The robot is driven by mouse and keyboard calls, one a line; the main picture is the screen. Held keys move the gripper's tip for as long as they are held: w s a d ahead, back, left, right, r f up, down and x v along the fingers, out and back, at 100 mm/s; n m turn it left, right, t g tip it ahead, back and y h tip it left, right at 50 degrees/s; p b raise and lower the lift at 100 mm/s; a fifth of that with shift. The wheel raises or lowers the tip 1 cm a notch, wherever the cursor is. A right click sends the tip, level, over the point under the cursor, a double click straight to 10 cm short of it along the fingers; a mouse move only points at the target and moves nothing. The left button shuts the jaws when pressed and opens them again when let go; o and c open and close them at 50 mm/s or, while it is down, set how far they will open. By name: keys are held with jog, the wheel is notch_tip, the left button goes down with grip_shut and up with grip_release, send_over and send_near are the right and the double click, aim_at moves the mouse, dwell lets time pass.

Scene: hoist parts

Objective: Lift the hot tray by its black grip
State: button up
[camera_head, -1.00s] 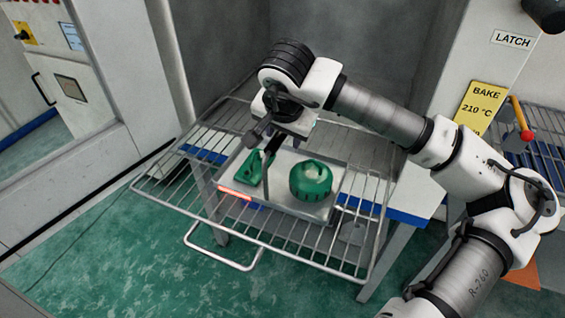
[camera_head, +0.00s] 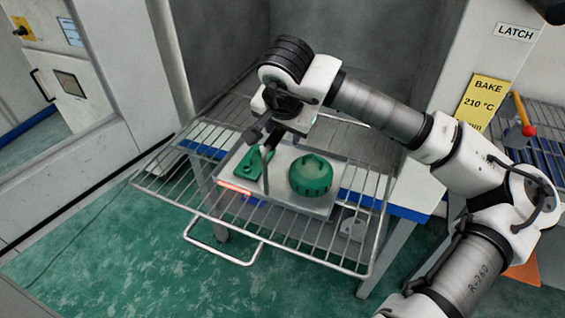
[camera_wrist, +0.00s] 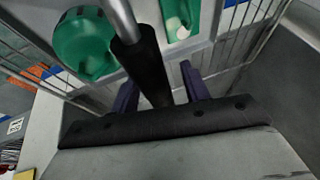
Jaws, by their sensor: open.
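The metal tray (camera_head: 290,198) lies on a wire rack and carries a green flat part and a round green part. A small glowing orange-red strip marks its front left edge. My gripper (camera_head: 262,140) is over the tray's left part, above the flat green part. In the wrist view my open gripper (camera_wrist: 160,92) has one dark purple finger on each side of the black grip (camera_wrist: 142,68), which sits on a metal rod. A gap shows at the right finger; the left finger is close to the grip. I cannot tell whether they touch.
The wire rack (camera_head: 300,232) juts from the grey chamber, with a loop handle (camera_head: 225,252) at its front. The round green part (camera_head: 311,175) sits right of my gripper. A yellow bake sign (camera_head: 482,102) and a red-knobbed lever (camera_head: 527,130) are at the right.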

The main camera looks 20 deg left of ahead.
jog(key=shift+f, duration=0.1)
dwell(0.5)
grip_shut()
dwell(1.2)
